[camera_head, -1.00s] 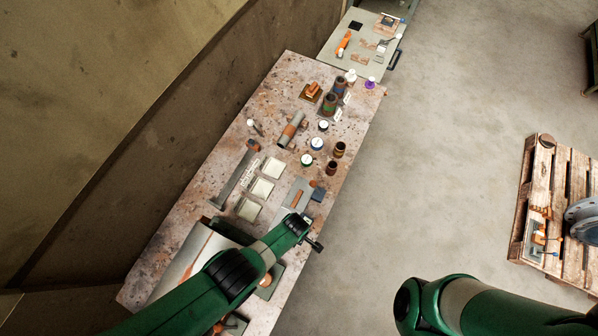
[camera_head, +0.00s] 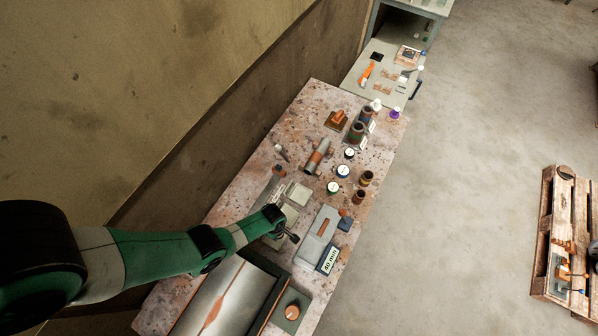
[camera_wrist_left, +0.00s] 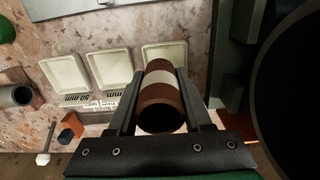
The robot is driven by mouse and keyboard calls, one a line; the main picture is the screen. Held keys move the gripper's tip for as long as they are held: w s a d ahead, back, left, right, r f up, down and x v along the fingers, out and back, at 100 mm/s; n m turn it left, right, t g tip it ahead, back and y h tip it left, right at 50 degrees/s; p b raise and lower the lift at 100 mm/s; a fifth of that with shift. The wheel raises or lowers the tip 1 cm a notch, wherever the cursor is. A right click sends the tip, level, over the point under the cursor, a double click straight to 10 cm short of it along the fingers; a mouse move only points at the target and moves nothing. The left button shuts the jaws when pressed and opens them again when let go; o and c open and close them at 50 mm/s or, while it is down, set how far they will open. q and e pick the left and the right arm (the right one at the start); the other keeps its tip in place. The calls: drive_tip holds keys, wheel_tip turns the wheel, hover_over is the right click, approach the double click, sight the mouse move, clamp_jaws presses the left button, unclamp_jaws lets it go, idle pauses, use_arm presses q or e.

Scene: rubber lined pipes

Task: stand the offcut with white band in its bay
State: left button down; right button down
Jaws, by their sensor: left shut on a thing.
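In the left wrist view, my left gripper (camera_wrist_left: 160,95) is shut on the offcut with white band (camera_wrist_left: 160,98), a short brown pipe piece with a pale ring. Its open end faces the camera. Beyond it is a shallow cream bay (camera_wrist_left: 152,52), with two more cream bays (camera_wrist_left: 110,66) (camera_wrist_left: 66,72) to the left. The offcut looks held above or beside the nearest bay; its clearance cannot be told. In the head view, my left gripper (camera_head: 291,236) is over the near end of the bay row (camera_head: 298,194), hiding part of it. My right gripper is out of view.
Brown pipe pieces (camera_head: 359,197) and white-lidded tins (camera_head: 334,187) stand beyond the bays. A banded pipe (camera_head: 318,157) lies near them. A grey block (camera_head: 318,234) and a 40 mm box (camera_head: 328,260) sit to the right. A large sheet-metal piece (camera_head: 225,300) is at the near end.

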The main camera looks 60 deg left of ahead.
use_arm(q)
drive_tip(key=shift+s+a+f+n, duration=0.15)
drive_tip(key=shift+s+a+n, duration=0.25)
drive_tip(key=shift+s, duration=0.3)
drive_tip(key=shift+s+a, duration=0.25)
drive_tip(key=shift+a, duration=0.15)
drive_tip(key=shift+f, duration=0.1)
wheel_tip(320, 180, down, 8)
drive_tip(key=b, duration=0.8)
drive_tip(key=shift+f, duration=0.2)
drive_tip(key=shift+f+b, duration=0.4)
drive_tip(key=shift+b, duration=0.15)
drive_tip(key=shift+c, duration=1.3)
unclamp_jaws()
drive_tip(key=shift+r, duration=0.1)
